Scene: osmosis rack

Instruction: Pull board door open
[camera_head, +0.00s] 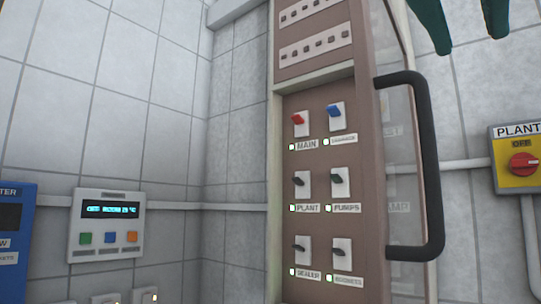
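The brown board (313,230) stands in the middle, with rows of switches on its face. A long black handle (430,165) bows out to the right of the board, its two ends meeting the brown edge. A greyish see-through panel (402,160) with faint lettering shows behind the handle; I take it as the door, but how far it stands open I cannot tell.
A yellow PLANT box with a red knob (523,164) is on the right wall. A grey display unit with coloured buttons (106,226) and a blue unit (14,240) are at the left. A pipe (465,163) runs along the tiled wall.

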